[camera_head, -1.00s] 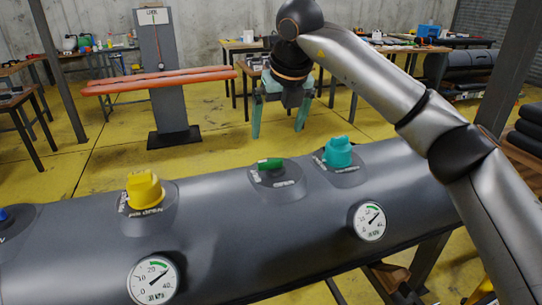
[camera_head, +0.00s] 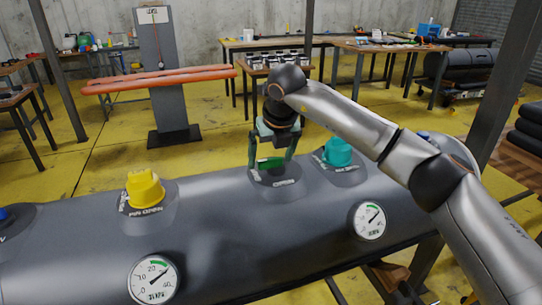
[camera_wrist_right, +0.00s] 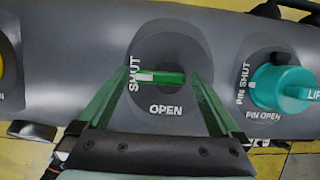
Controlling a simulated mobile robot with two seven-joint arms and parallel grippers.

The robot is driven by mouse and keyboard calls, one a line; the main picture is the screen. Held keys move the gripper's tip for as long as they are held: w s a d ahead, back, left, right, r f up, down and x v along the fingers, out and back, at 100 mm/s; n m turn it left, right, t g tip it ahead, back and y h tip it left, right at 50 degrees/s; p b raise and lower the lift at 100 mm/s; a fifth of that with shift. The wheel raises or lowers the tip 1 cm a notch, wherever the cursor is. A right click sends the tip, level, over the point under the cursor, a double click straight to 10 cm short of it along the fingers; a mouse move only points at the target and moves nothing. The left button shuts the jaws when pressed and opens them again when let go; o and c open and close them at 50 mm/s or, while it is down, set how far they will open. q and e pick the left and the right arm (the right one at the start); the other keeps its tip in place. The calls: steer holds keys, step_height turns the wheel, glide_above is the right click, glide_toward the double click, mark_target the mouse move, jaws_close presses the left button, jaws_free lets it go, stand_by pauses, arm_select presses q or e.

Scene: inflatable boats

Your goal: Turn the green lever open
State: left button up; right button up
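The green lever (camera_head: 268,163) sits on a round dark patch on top of the grey inflatable tube (camera_head: 230,235). In the right wrist view the lever (camera_wrist_right: 172,78) lies crosswise, its white-marked left end beside the word SHUT; OPEN is printed below it. My right gripper (camera_head: 271,160) reaches down over the lever from above. Its two green fingers are spread open, one beyond each end of the lever, with gaps seen in the wrist view. My left gripper is not in view.
A yellow valve cap (camera_head: 144,188) stands left of the lever and a teal cap (camera_head: 337,152) close on its right. Two pressure gauges (camera_head: 153,279) (camera_head: 369,220) are on the tube's front. Workbenches stand behind, with yellow floor between.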

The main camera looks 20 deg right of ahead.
steer(key=c, duration=1.2)
